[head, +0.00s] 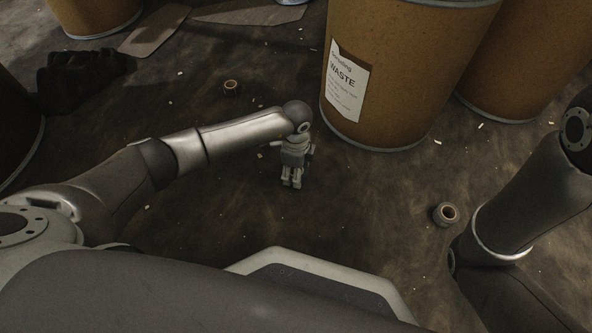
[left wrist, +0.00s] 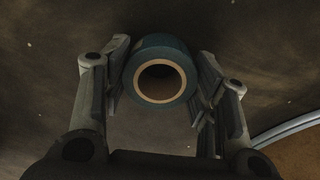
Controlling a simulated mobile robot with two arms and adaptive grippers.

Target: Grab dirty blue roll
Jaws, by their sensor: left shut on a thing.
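The blue roll (left wrist: 160,48) is a dark blue ring with a tan core, seen end-on in the left wrist view. My left gripper (left wrist: 160,85) has its two fingers on either side of the roll and is shut on it near the fingertips. In the head view my left gripper (head: 292,183) points down near the middle of the floor; the roll is hidden there. My right arm comes in from the right side of the head view, but its gripper is not visible.
A brown waste drum (head: 400,60) with a white label stands close right of my left gripper, with another drum (head: 525,60) behind. A small brown roll (head: 231,87) and a larger roll (head: 445,213) lie on the dark floor. Small pale scraps are scattered about.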

